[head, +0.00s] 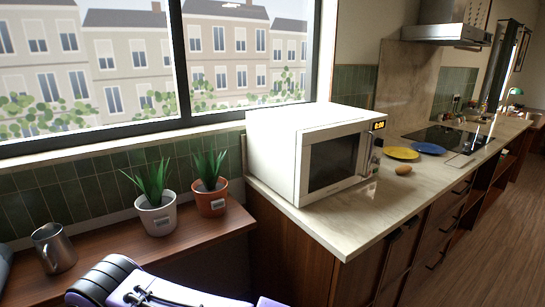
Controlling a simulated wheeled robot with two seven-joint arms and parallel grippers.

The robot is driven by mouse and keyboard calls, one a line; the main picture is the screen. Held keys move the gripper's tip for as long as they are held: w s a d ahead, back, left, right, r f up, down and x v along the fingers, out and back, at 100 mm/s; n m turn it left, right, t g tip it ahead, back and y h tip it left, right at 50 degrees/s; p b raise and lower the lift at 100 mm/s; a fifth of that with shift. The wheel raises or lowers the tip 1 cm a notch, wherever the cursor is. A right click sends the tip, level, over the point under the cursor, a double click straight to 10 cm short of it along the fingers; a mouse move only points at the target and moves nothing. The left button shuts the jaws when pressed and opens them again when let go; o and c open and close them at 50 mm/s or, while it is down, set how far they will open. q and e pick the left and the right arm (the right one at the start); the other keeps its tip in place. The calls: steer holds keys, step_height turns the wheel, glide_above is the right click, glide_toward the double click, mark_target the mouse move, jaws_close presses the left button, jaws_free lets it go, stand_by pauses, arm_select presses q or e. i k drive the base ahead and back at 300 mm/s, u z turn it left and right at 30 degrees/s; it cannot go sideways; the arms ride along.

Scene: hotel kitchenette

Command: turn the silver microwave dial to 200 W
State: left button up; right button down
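The white microwave (275,155) stands on the near left end of the pale stone counter, its dark door window facing right. A vertical silver handle (367,153) runs beside the window. The narrow control panel is seen at a steep angle, with a small lit display (379,125) at its top. Small knob-like shapes (376,158) sit below the display. They are too small to tell which is the silver dial or where it points. Part of my arm shows at the bottom left, apart from the microwave. Neither gripper is in view.
A yellow plate (401,153), a blue plate (429,148) and a small brown roundish object (403,170) lie right of the microwave. A wooden shelf (196,231) at left holds a white-potted plant (156,217), an orange-potted plant (210,199) and a metal jug (54,250). Open floor lies at right.

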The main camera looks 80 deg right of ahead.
mark_target(376, 159)
steer(key=u, duration=0.8)
steer(key=k, duration=3)
steer(key=z, duration=1)
